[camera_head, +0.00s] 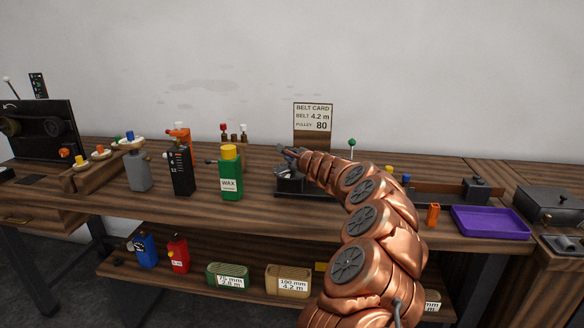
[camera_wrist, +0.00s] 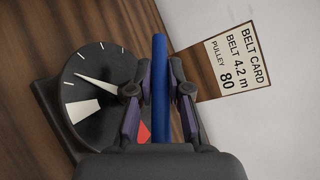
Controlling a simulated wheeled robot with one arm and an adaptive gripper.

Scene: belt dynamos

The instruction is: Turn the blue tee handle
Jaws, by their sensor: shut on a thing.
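The blue tee handle (camera_wrist: 159,70) shows in the wrist view as a long blue bar between my gripper's fingers. My gripper (camera_wrist: 161,82) is shut on it, with a finger on each side. Beside the bar is a round black dial (camera_wrist: 98,75) with white tick marks, a white needle, a white sector and a red sector partly hidden behind a finger. In the head view my gripper (camera_head: 290,153) is over a dark base (camera_head: 290,189) on the bench, and the handle is hidden there.
The belt card (camera_head: 313,117) stands behind my gripper. A green wax bottle (camera_head: 230,175) stands to the left, with a black device (camera_head: 181,171) beyond it. A green-knobbed lever (camera_head: 351,147) stands close to the right of my arm. A purple tray (camera_head: 490,222) lies farther right.

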